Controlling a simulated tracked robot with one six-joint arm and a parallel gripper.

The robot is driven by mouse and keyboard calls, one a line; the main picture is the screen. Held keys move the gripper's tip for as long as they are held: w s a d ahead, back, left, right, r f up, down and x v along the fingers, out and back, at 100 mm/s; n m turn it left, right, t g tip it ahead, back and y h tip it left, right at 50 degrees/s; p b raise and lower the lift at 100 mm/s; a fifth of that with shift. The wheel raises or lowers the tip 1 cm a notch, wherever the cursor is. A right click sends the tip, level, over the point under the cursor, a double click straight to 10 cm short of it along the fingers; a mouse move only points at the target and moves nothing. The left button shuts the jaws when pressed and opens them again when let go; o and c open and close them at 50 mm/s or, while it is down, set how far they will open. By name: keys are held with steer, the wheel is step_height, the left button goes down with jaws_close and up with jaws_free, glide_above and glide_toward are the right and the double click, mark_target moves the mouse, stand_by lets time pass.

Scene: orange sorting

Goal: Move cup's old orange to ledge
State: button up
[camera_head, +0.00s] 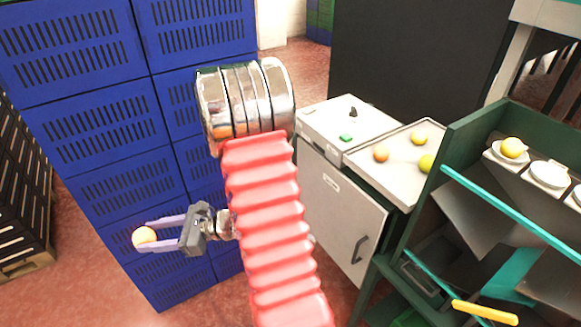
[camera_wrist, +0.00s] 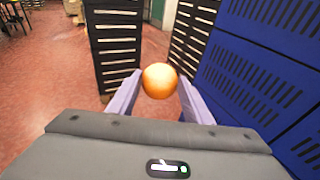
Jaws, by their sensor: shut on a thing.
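My gripper (camera_head: 142,238) is at the lower left of the head view, in front of the blue crates. It is shut on an orange (camera_head: 145,237), a pale, peach-coloured fruit held at the fingertips. In the wrist view the orange (camera_wrist: 159,81) sits between the two lilac fingers, with a browner underside. To the right in the head view, white cups (camera_head: 549,175) stand in a row on the green machine. One of these cups holds a yellow-orange fruit (camera_head: 512,147). I cannot tell which surface is the ledge.
Stacked blue crates (camera_head: 89,64) stand close behind my gripper, and dark slatted crates (camera_wrist: 115,45) stand beyond it. Red floor (camera_wrist: 45,75) is open at left in the wrist view.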

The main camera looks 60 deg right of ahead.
steer(key=s+d+f+n+g+y, duration=0.1)
steer(key=s+n+g+y, duration=0.2)
steer(key=s+n+g, duration=0.6)
steer(key=s+f+n+g+y, duration=0.25)
steer(key=s+g, duration=0.25)
steer(key=s, duration=0.8)
steer(key=s+d+n+g+h, duration=0.7)
steer(key=s+d+n+g, duration=0.45)
steer(key=s+d, duration=0.5)
steer(key=s+d+r+n+g+h, duration=0.1)
steer(key=s+d+r+n+h, duration=0.35)
steer(key=d+h, duration=0.3)
steer(key=s+d+r+n+g+h, duration=0.1)
steer(key=s+d+r+n+h, duration=0.4)
steer(key=d, duration=0.4)
steer(key=w+d+r+n+t+h, duration=0.4)
steer(key=d+r+h, duration=0.1)
steer(key=d, duration=0.2)
steer(key=w+d+r+n+t+h, duration=0.4)
steer(key=d+r+n+h, duration=0.1)
steer(key=d+r, duration=0.1)
steer(key=shift+w+d+t, duration=0.35)
steer(key=shift+w+d, duration=0.05)
steer(key=shift+d, duration=0.25)
